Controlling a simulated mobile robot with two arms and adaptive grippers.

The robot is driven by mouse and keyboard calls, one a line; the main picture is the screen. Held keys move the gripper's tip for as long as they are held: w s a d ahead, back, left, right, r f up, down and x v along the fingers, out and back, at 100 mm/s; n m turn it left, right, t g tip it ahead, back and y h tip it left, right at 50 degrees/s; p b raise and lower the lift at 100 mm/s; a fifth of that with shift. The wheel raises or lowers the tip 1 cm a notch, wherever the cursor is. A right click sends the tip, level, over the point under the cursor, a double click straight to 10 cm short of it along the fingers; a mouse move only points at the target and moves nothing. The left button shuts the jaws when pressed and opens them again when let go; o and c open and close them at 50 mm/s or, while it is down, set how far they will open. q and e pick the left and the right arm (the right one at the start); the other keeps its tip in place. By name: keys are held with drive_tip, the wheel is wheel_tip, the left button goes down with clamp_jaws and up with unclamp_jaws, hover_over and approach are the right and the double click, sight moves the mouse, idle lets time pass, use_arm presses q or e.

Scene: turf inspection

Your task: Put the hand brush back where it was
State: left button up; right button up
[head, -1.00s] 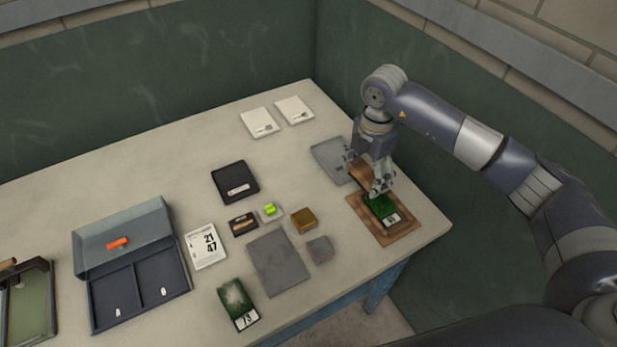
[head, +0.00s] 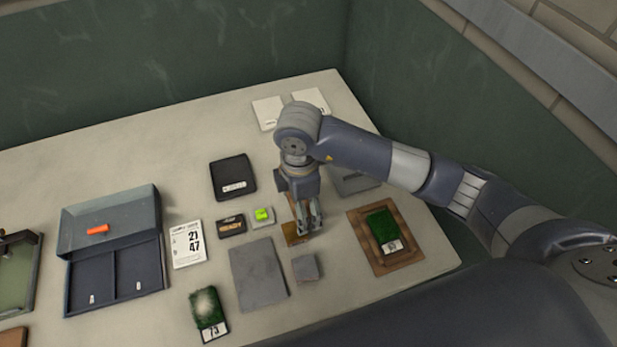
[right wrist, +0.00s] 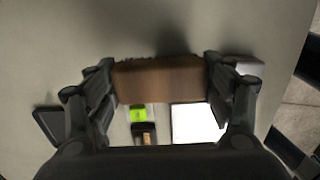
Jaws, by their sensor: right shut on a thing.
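The hand brush (right wrist: 160,80) is a brown wooden block with dark bristles along one edge. In the right wrist view it sits between the two fingers of my right gripper (right wrist: 160,84), which is shut on it. I cannot tell whether the brush touches the table or the block. My left gripper is not in view.
A turf sample (head: 381,224) lies on a wooden tray (head: 364,240) at right. A grey block (head: 305,268), grey slab (head: 257,272), green-yellow item (head: 263,215) and black tray (head: 232,168) are nearby. A grey tray (head: 365,184) is partly behind my arm.

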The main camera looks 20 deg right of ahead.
drive_tip(key=w+d, duration=0.1)
drive_tip(key=w, duration=0.1)
drive_tip(key=w+d+p, duration=0.1)
drive_tip(key=w, duration=0.1)
drive_tip(key=w+d, duration=0.1)
drive_tip(key=w, duration=0.1)
drive_tip(key=shift+w+d+f+p, duration=0.25)
drive_tip(key=shift+w+d+p, duration=0.05)
drive_tip(key=shift+d, duration=0.05)
drive_tip(key=shift+w+d+f, duration=0.1)
drive_tip(key=shift+w+d, duration=0.3)
drive_tip(key=shift+w, duration=0.4)
wheel_tip(320, 180, down, 3)
drive_tip(key=shift+f+p, duration=0.1)
drive_tip(key=shift+p, duration=0.9)
drive_tip(key=shift+f, duration=0.25)
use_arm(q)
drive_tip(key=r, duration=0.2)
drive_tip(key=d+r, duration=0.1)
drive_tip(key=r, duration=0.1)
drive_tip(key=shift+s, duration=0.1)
use_arm(e)
drive_tip(key=shift+f, duration=0.25)
drive_tip(key=o, duration=0.9)
drive_tip(key=shift+r, duration=0.1)
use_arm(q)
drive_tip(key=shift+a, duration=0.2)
use_arm(e)
drive_tip(key=shift+o, duration=0.2)
